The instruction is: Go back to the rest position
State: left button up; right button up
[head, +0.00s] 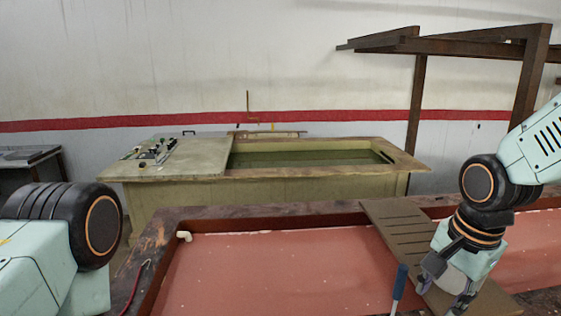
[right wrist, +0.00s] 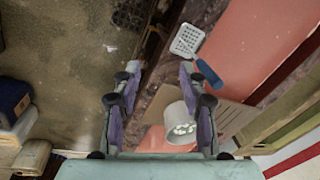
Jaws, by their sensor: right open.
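My right gripper (head: 446,291) points down at the lower right of the head view, over the near side of the red basin (head: 270,270). In the right wrist view my right gripper (right wrist: 160,75) has its fingers spread wide with nothing between them. My left arm shows only as links at the left edge of the head view; its gripper is out of frame.
A slatted wooden rack (head: 395,228) lies across the basin. A white cup (right wrist: 180,124) holds several white pieces. A tank (head: 260,190) stands behind.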

jog(key=w+a+f+n+t+b, duration=0.2)
jog(key=w+a+f+n+t, duration=0.1)
jog(key=w+f+n, duration=0.2)
notch_tip(320, 180, down, 14)
jog(key=s+a+n+b, duration=0.1)
jog(key=s+n+b, duration=0.25)
jog(key=b, duration=0.25)
pick_arm(q)
notch_tip(320, 180, down, 24)
jog(key=w+b, duration=0.1)
jog(key=b, duration=1.5)
jog(key=shift+a+f, duration=0.2)
jog(key=shift+f, duration=0.05)
pick_arm(e)
jog(key=s+f+n+g, duration=0.1)
jog(key=s+f+g, duration=0.1)
jog(key=s+f, duration=1)
jog(key=s+f+n+g, duration=0.2)
jog(key=s+f, duration=1.1)
jog(key=f, duration=0.9)
jog(key=shift+f+g, duration=0.3)
jog(key=shift+f, duration=0.05)
jog(key=shift+s+d+n, duration=0.1)
jog(key=shift+s+n, duration=0.1)
jog(key=shift+n, duration=0.05)
